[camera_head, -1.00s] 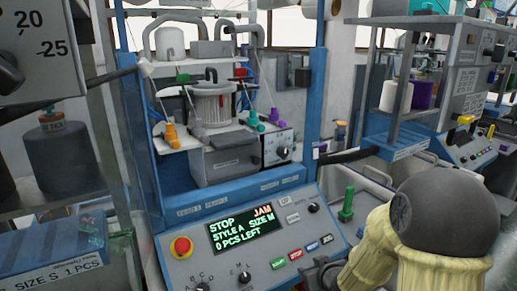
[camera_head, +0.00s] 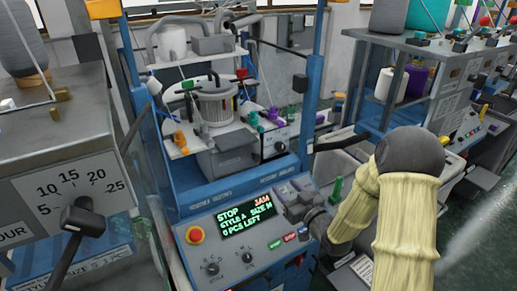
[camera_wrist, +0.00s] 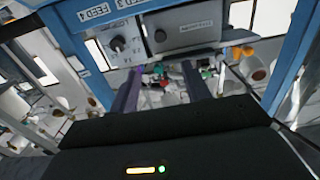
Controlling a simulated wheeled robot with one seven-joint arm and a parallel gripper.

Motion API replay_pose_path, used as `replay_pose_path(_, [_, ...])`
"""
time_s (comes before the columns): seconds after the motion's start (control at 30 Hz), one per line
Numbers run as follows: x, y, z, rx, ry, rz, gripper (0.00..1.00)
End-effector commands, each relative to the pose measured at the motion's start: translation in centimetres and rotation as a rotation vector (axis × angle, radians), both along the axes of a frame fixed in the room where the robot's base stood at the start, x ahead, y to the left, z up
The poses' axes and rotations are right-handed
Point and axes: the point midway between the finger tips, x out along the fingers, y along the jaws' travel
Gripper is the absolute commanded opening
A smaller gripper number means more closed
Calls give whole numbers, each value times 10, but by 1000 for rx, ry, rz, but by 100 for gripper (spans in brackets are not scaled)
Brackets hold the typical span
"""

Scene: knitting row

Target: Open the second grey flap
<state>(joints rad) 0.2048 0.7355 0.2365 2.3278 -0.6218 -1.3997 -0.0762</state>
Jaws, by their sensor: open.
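The blue-framed knitting machine (camera_head: 188,150) stands in front of me, with a ring of needles (camera_head: 216,105) and a grey housing (camera_head: 228,158) below it. Its screen (camera_head: 247,217) reads STOP, JAM, STYLE A, 0 PCS LEFT. I cannot clearly tell any grey flap, or which is second. My gripper (camera_head: 293,188) is open and empty by the right end of the control panel, below the blue front beam. In the wrist view its two fingers (camera_wrist: 160,75) reach towards the machine. A grey dial box (camera_wrist: 120,42) and a grey panel (camera_wrist: 183,25) show beyond them.
A red stop button (camera_head: 195,235) sits on the panel's left. A green handle (camera_head: 336,190) stands right of my gripper. Another machine (camera_head: 70,190) with a large dial closes off the left, and a further one (camera_head: 400,85) stands at the right.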

Motion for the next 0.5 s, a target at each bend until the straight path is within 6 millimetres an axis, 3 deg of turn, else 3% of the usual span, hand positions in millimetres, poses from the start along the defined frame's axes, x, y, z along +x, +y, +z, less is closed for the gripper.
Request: replay_pose_path(0.5, [7, 5, 2, 4, -3, 2, 48])
